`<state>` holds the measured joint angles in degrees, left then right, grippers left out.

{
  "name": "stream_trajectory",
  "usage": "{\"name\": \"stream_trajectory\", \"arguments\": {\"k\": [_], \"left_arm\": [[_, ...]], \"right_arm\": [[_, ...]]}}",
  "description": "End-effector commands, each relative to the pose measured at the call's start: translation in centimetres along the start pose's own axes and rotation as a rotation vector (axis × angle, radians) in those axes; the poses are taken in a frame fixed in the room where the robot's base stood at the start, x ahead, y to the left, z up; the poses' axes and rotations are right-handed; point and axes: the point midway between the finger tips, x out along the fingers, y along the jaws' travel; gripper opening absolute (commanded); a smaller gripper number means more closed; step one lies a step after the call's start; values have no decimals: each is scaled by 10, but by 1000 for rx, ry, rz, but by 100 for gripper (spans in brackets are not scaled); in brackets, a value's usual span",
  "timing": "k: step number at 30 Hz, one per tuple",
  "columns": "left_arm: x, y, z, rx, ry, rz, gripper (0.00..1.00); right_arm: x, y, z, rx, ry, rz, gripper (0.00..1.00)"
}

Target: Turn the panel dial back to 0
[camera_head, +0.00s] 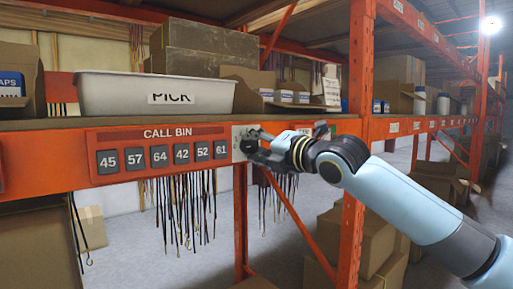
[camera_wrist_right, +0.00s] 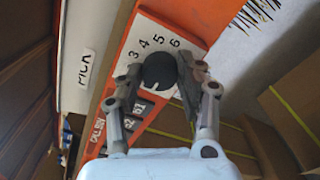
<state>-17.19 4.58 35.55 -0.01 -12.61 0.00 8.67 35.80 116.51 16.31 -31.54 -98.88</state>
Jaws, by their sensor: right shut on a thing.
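The panel dial is a round black knob (camera_wrist_right: 160,70) on a white plate (camera_wrist_right: 158,36) in the right wrist view. The digits 3, 4, 5 and 6 show around its upper side; the 0 is not visible. A small pale mark shows at the knob's lower left edge. My right gripper (camera_wrist_right: 165,75) has one finger on each side of the knob and is shut on it. In the head view the right gripper (camera_head: 257,145) reaches the dial (camera_head: 247,146) from the right, at the right end of the call bin panel. My left gripper is in neither view.
The call bin panel (camera_head: 157,136) carries several numbered tiles on the orange beam. A white PICK bin (camera_head: 150,97) stands on the shelf above. Cords with hooks hang below the beam. An orange upright (camera_head: 358,75) stands close to my right arm.

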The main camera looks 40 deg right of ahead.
Motion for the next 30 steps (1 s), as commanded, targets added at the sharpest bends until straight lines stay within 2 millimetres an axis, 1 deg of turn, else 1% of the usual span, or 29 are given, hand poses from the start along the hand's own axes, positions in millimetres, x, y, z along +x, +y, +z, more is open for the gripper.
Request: {"name": "stream_trajectory", "arguments": {"k": [1, 7, 8, 12, 13, 20, 23, 26, 30], "left_arm": [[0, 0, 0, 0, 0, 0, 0], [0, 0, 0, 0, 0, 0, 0], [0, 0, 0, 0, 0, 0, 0], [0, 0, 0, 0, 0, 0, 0], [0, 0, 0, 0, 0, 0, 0], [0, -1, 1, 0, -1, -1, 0], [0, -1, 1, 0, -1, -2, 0], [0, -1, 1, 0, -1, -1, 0], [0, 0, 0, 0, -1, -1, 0]], "right_arm": [[0, -4, -2, 1, 3, -9, 4], [0, -4, -2, 1, 3, -9, 4], [0, -4, -2, 1, 3, -9, 39], [0, -3, -1, 1, 2, -7, 57], [0, -3, -1, 1, 2, -6, 60], [0, -2, 0, 1, 1, -3, 60], [-4, -2, 0, -2, 1, -5, 60], [-16, -3, 0, -6, 2, -7, 60], [-38, -4, 0, -9, 2, -9, 60]]}}
